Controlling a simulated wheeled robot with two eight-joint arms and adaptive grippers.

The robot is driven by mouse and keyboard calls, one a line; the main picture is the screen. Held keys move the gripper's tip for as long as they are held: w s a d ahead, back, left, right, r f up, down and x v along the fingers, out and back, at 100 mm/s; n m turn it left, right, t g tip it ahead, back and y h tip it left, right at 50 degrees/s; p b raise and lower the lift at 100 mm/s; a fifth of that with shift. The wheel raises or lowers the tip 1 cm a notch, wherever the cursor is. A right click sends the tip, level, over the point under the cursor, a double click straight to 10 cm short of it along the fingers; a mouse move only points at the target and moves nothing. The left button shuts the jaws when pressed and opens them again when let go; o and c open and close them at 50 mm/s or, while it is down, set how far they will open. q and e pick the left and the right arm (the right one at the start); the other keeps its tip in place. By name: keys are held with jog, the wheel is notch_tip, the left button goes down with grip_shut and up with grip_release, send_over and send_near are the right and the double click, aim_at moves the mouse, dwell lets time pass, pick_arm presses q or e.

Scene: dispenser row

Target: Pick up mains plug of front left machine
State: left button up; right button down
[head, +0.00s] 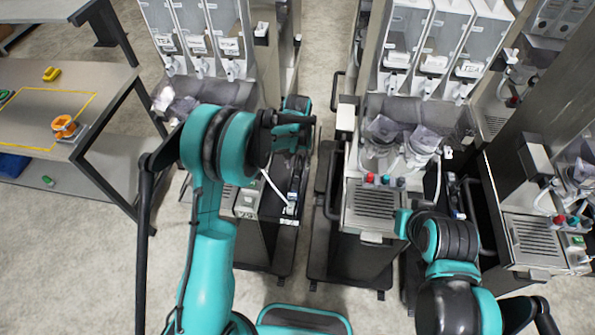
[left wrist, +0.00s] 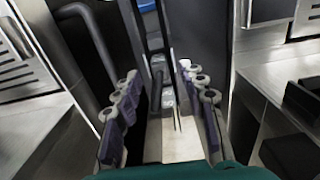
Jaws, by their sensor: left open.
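My left gripper (head: 293,188) reaches down into the narrow gap at the right side of the left machine (head: 205,85). In the left wrist view its two grey and purple padded fingers (left wrist: 162,112) stand wide apart. Between them are a dark upright bar and a pale strip; I see nothing clasped. I cannot make out the mains plug for certain in either view. A small blue patch (left wrist: 146,5) shows at the top of the wrist view, too cut off to name. My right arm is at the lower right in the head view; its gripper cannot be made out.
A second machine (head: 375,205) stands just right of the gap, and a third (head: 540,240) at the right edge. A black bar handle (left wrist: 88,35) is close beside the left finger. A shelf table (head: 95,85) stands at left. Floor is clear between table and machines.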

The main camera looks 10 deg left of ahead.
aim_at(298, 167)
pick_arm(q)
notch_tip(298, 167, down, 3)
jog(key=shift+w+f, duration=0.1)
grip_shut()
notch_tip(298, 167, up, 10)
jog(key=shift+r+p, duration=0.1)
jog(key=shift+p, duration=0.35)
jog(key=shift+r+p, duration=0.65)
jog(key=shift+r, duration=0.45)
dwell(0.9)
notch_tip(298, 167, up, 3)
jog(key=shift+f+p, duration=0.1)
jog(key=shift+p, duration=0.7)
